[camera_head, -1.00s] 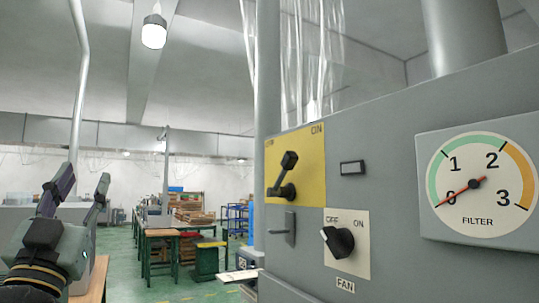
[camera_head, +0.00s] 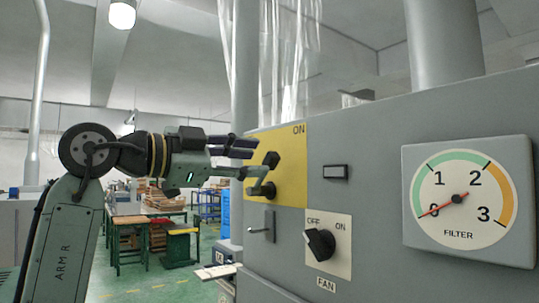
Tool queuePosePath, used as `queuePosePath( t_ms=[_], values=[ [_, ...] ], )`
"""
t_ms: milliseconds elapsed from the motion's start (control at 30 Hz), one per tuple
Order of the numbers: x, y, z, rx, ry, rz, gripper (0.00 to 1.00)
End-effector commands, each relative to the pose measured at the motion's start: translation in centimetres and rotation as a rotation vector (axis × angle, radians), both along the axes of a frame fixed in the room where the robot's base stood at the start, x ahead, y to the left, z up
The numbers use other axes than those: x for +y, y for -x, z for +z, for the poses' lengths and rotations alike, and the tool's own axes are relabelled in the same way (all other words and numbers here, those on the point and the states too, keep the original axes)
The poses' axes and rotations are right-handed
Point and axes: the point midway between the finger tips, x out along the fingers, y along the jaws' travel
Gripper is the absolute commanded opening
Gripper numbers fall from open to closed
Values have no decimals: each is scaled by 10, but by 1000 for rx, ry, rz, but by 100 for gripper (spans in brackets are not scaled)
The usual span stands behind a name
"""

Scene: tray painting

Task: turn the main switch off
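The main switch is a dark lever with a block-shaped knob (camera_head: 271,159) on a yellow plate (camera_head: 293,178) marked ON at its upper right. The lever leans up and slightly right, towards ON. My gripper (camera_head: 257,166) comes in from the left, roughly level, with its fingers reaching over the left part of the plate. The fingers are apart, one above the other. The lower fingertip covers part of the lever near its pivot. I cannot tell whether it touches. The plate's upper left marking is hidden behind the upper finger.
The grey cabinet front (camera_head: 372,220) also carries a small dark indicator (camera_head: 335,172), a FAN knob (camera_head: 320,243) pointing to OFF, a small grey handle (camera_head: 262,229) and a FILTER gauge (camera_head: 460,205) with its needle near 0. Work tables (camera_head: 135,222) stand far behind on the left.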

Motion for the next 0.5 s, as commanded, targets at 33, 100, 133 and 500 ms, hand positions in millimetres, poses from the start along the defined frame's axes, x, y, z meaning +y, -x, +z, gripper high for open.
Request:
queuePosePath(
  t_ms=[33, 100, 133, 500],
  values=[
    [-8, -6, 2, 1, -1, 0, 38],
    [-18, -13, 2, 1, 0, -1, 38],
    [-21, -15, 1, 1, 0, -1, 38],
    [-40, -29, 0, 0, 2, 1, 38]
  ],
)
